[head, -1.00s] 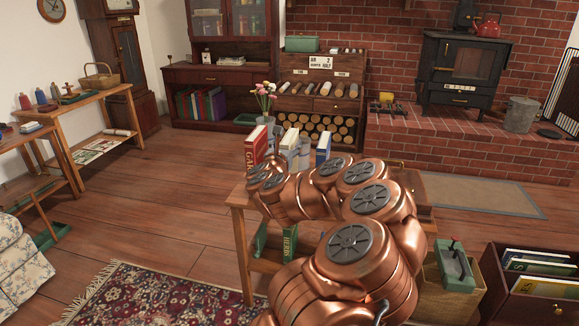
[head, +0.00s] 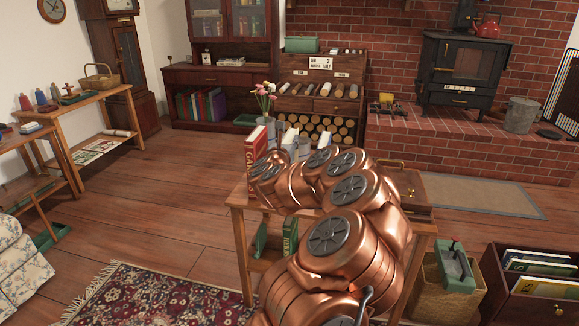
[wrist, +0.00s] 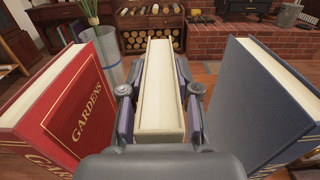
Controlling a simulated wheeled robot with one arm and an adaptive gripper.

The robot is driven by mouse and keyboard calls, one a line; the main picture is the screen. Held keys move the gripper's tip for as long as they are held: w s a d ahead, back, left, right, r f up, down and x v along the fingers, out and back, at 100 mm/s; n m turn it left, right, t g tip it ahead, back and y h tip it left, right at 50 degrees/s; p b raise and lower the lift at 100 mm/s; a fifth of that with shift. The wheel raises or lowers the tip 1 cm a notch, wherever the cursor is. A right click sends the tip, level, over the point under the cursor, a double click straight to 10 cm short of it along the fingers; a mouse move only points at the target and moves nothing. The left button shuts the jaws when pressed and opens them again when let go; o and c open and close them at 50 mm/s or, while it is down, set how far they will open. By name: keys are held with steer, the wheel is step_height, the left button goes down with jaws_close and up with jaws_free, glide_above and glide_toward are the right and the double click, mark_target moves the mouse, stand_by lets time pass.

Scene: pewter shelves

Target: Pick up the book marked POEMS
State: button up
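No cover reading POEMS shows in either view. In the wrist view a cream-topped book (wrist: 160,88) stands upright, spine and covers hidden from me. My gripper (wrist: 159,100) is open around it, one finger along each side; I cannot make out whether the pads touch it. A red book marked GARDENS (wrist: 70,110) stands to the left, and a blue-grey book (wrist: 258,100) to the right, both apart from the fingers. In the head view the red book (head: 254,150) shows on the wooden table (head: 238,199); my arm hides most of the other books and the gripper.
A clear vase (wrist: 112,62) stands behind the red book, with flowers (head: 264,92) in it. Green books (head: 289,235) stand on the table's lower shelf. A brown box (head: 405,188) is on the table's right. A basket (head: 445,295) stands to the right.

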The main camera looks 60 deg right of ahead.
jaws_close()
steer(key=shift+r, duration=0.1)
stand_by(0.4)
